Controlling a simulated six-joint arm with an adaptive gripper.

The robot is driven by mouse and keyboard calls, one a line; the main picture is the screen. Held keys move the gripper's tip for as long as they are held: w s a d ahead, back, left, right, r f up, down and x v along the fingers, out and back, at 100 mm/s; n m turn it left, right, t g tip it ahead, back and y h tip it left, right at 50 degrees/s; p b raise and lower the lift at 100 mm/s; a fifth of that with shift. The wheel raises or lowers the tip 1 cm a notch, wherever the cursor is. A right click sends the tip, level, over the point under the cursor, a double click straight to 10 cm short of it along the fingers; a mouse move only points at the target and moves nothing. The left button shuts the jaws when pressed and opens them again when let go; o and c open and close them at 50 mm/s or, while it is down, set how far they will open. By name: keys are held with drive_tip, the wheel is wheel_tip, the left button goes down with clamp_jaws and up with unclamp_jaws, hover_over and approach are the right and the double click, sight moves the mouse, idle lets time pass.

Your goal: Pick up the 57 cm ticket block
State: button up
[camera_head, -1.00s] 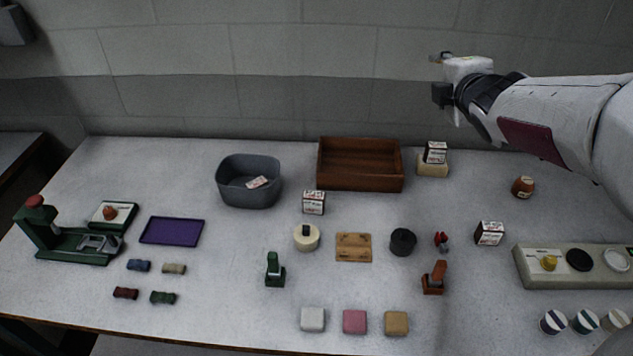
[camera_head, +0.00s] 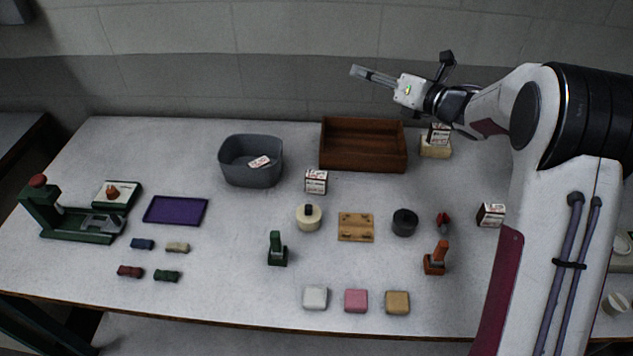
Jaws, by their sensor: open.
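Several small white blocks with dark and red print look like ticket blocks; their numbers are too small to read, so I cannot tell which is 57 cm. One ticket block (camera_head: 316,181) stands on the table in front of the wooden tray. Another ticket block (camera_head: 439,134) stands on a pale base (camera_head: 435,151) right of the tray. A third ticket block (camera_head: 490,214) sits at the right, beside my arm. A flat printed ticket (camera_head: 260,162) lies in the grey bin (camera_head: 236,172). My gripper (camera_head: 358,72) is open and empty, high above the tray, pointing left.
The wooden tray (camera_head: 363,164) is empty. A purple mat (camera_head: 175,211), a green press (camera_head: 75,226), green and orange stamps, a cream spool (camera_head: 308,218), a black round tin (camera_head: 404,222) and coloured pads stand on the table. My arm covers the right side.

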sight(327, 177)
drive_tip(key=s+a+f+n+g+y, duration=0.2)
drive_tip(key=s+f+n+g+y, duration=0.1)
drive_tip(key=s+f+n+g, duration=0.2)
drive_tip(key=s+a+f+n+g+y, duration=0.2)
drive_tip(key=s+f+n+g, duration=0.3)
drive_tip(key=f+n, duration=0.4)
drive_tip(key=shift+a+f+y, duration=0.15)
drive_tip(key=shift+f+y, duration=0.7)
drive_tip(key=shift+y, duration=0.05)
drive_tip(key=shift+a+f, duration=0.1)
drive_tip(key=shift+f, duration=3.95)
drive_tip(key=shift+a, duration=0.55)
drive_tip(key=shift+r, duration=0.1)
drive_tip(key=shift+w+a, duration=0.2)
drive_tip(key=shift+a, duration=1.35)
drive_tip(key=shift+w+a, duration=0.15)
drive_tip(key=shift+a, duration=1.4)
